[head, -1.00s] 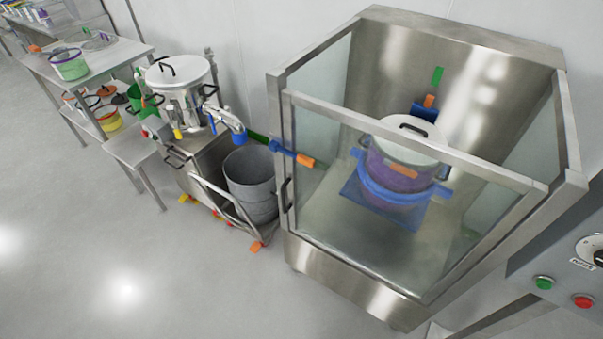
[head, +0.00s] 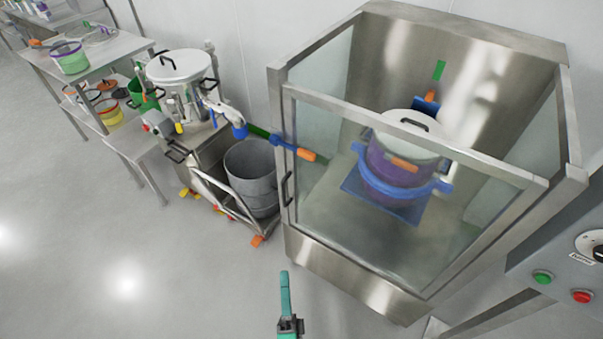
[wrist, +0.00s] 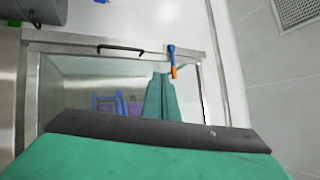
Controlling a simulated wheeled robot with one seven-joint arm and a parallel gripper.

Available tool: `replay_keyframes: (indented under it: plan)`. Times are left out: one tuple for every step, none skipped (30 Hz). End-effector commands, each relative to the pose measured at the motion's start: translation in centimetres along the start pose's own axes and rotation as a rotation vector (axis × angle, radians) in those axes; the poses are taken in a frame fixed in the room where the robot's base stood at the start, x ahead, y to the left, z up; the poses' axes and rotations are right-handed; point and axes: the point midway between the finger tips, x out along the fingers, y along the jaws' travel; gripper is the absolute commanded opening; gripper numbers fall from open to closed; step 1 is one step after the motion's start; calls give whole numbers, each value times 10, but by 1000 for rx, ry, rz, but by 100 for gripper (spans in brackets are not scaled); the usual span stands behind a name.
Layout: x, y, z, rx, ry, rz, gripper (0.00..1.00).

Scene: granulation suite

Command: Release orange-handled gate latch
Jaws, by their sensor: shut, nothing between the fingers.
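The gate latch has a blue arm (head: 282,143) and an orange handle (head: 305,154). It sits at the upper left front corner of the steel enclosure, across the edge of the glass gate (head: 400,190). The gate looks closed and has a dark pull handle (head: 286,190). My gripper (head: 285,274) has teal fingers, shut and empty, low in front of the enclosure and apart from the latch. In the wrist view, the fingers (wrist: 162,80) point toward the gate, and the latch's orange handle (wrist: 174,72) shows just right of their tips.
A purple vessel with a blue clamp ring (head: 385,185) stands inside the enclosure (head: 350,280). A grey bin on a cart (head: 250,175) and a lidded steel vessel (head: 180,68) stand to the left. A control panel with buttons (head: 560,280) is at right. Floor at front left is clear.

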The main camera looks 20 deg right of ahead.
Motion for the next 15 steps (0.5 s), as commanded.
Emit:
replay_keyframes:
  plan:
    - [19, 7, 0, 81, 26, -39, 0]
    - [28, 11, -2, 134, 42, -61, 0]
    - [40, 16, -3, 204, 61, -92, 0]
    - [49, 19, -4, 259, 75, -115, 0]
    - [58, 22, -6, 311, 88, -140, 0]
    - [70, 26, -7, 380, 104, -174, 0]
    - [80, 28, -9, 434, 116, -200, 0]
    - [89, 30, -10, 484, 125, -228, 0]
    - [102, 32, -12, 554, 138, -264, 0]
    - [111, 34, -12, 605, 146, -292, 0]
    - [121, 35, -14, 656, 153, -321, 0]
    - [133, 37, -15, 723, 161, -360, 0]
    - [142, 37, -16, 770, 166, -389, 0]
    - [151, 37, -17, 818, 170, -419, 0]
    - [161, 38, -18, 876, 174, -456, 0]
